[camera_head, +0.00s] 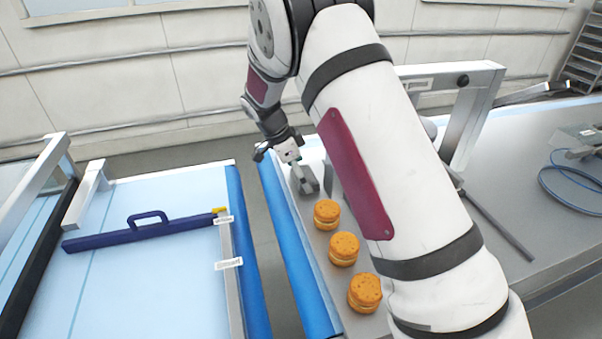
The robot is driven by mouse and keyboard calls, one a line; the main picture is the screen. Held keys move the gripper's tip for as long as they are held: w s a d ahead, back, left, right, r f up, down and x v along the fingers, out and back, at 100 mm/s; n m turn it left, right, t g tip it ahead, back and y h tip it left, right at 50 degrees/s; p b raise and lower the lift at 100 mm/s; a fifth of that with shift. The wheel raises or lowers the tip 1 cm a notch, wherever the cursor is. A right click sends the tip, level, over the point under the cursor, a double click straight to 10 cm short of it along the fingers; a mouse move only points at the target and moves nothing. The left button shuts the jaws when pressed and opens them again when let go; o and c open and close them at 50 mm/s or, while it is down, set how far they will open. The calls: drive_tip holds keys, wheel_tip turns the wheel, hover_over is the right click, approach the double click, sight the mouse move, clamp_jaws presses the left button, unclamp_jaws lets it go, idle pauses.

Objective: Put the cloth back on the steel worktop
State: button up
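I cannot make out the cloth for certain. A small grey shape (305,179) shows at the end of my gripper (296,163), low over the far end of the narrow grey surface with the filled rounds. I cannot tell whether this shape is cloth or part of the gripper. The fingers are too small and unclear to show whether they are open or shut. The steel worktop (518,203) is the broad grey surface on the right, partly hidden behind my arm.
Several orange filled rounds (344,249) stand in a row beside my arm. A blue-edged conveyor (150,262) with a dark blue handled bar (140,233) lies left, across a gap. A metal frame (468,115), a dark rod (498,224) and a blue cable (572,204) are right.

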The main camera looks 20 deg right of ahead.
drive_tip(key=b+v, duration=0.2)
drive_tip(key=v, duration=0.9)
drive_tip(key=s+d+r+n+y, duration=0.1)
drive_tip(key=s+d+r+n, duration=0.15)
drive_tip(key=s+r, duration=0.4)
drive_tip(key=s+d+r+n+t+y, duration=0.1)
drive_tip(key=s+r+n+t, duration=0.1)
drive_tip(key=s+n, duration=0.5)
drive_tip(key=s+d+r+n+t+y, duration=0.1)
drive_tip(key=s+n, duration=0.7)
drive_tip(key=s, duration=1.2)
drive_tip(key=shift+r+t+y, duration=0.7)
drive_tip(key=shift+r+t, duration=0.1)
drive_tip(key=shift+t, duration=0.3)
drive_tip(key=shift+n, duration=0.25)
drive_tip(key=shift+c, duration=0.6)
